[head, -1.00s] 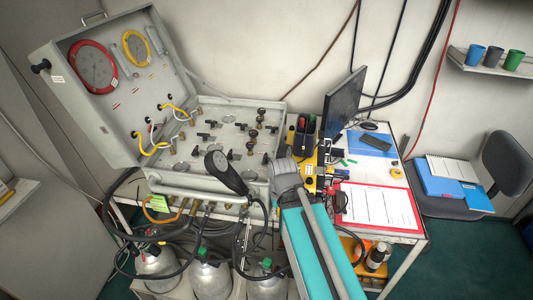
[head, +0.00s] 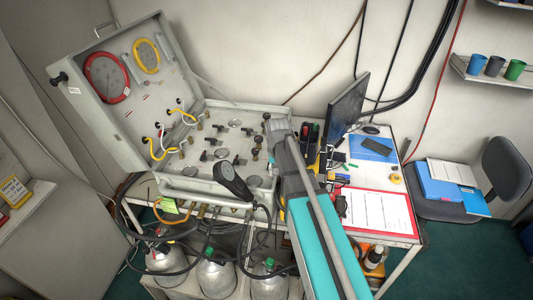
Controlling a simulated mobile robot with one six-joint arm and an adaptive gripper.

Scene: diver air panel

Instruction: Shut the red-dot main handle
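The air panel (head: 180,185) is an open grey case on the table, its lid (head: 85,128) raised at the left with a red-rimmed gauge (head: 106,77) and a yellow-rimmed gauge (head: 147,56). Several small black handles (head: 221,154) sit on the panel face. No red dot is clear at this size, so I cannot tell which one is the red-dot main handle. My turquoise and grey arm reaches up from the bottom over the panel's right edge and covers part of it. No fingers of my gripper can be made out.
A black handheld piece (head: 232,180) with a cable hangs at the panel's front edge. Silver cylinders (head: 215,279) and hoses stand below. Right of my arm are a monitor (head: 347,107), a red-framed sheet (head: 376,211) and a chair (head: 503,170).

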